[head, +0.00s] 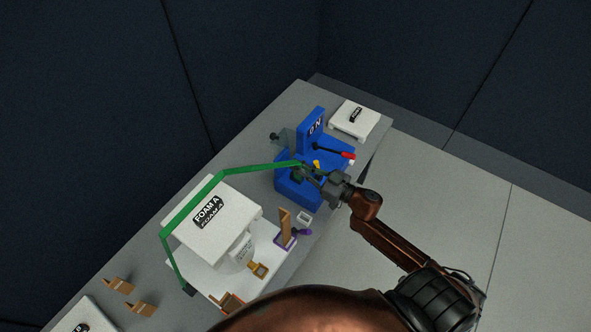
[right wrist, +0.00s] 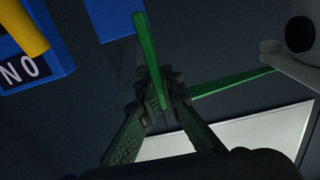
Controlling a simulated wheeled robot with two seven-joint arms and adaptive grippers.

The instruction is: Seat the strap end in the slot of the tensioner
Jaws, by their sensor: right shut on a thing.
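The green strap (head: 230,169) runs over the white block marked FOAM A (head: 226,200) and up to the blue tensioner (head: 295,192). My right gripper (head: 306,172) is at the tensioner, shut on the strap near its end. In the right wrist view the fingers (right wrist: 163,88) close around the green strap (right wrist: 148,50), whose end sticks out past them. Blue tensioner parts (right wrist: 118,14) show beyond, with a NO label and a yellow piece (right wrist: 22,26). The slot is hidden, so I cannot tell whether the strap end is in it. My left gripper is not in view.
A red-tipped lever (head: 347,155) sticks out from the tensioner. A white block (head: 354,119) lies behind it at the table's far end. Brown brackets (head: 120,285) and a purple-based piece (head: 285,240) stand nearer. The grey table (head: 285,105) has bare room behind the strap.

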